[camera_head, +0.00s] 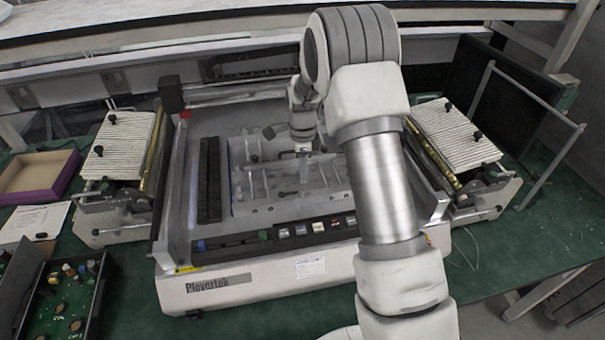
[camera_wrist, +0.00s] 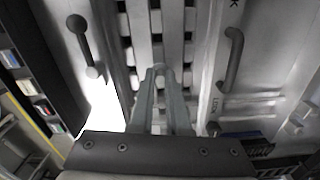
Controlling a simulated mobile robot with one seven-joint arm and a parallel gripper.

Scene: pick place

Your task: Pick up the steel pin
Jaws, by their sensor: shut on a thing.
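My gripper (camera_head: 303,153) is low over the recessed bed of the grey Plovertek machine (camera_head: 262,284). In the wrist view its two fingers (camera_wrist: 159,74) come close together at their tips, over a slotted metal part (camera_wrist: 140,40). The gripper is shut on a thin thing, which I take to be the steel pin. The pin is mostly hidden between the fingertips, and I cannot tell whether its lower end touches the bed. Several slim upright pieces stand in the bed close to the gripper in the head view.
Ribbed white pads (camera_head: 123,145) flank the machine on the left and right (camera_head: 455,135). A purple-edged tray (camera_head: 68,178) and a dark box of small parts (camera_head: 97,285) are at left. In the wrist view, dark handles (camera_wrist: 233,60) stand up beside the fingers.

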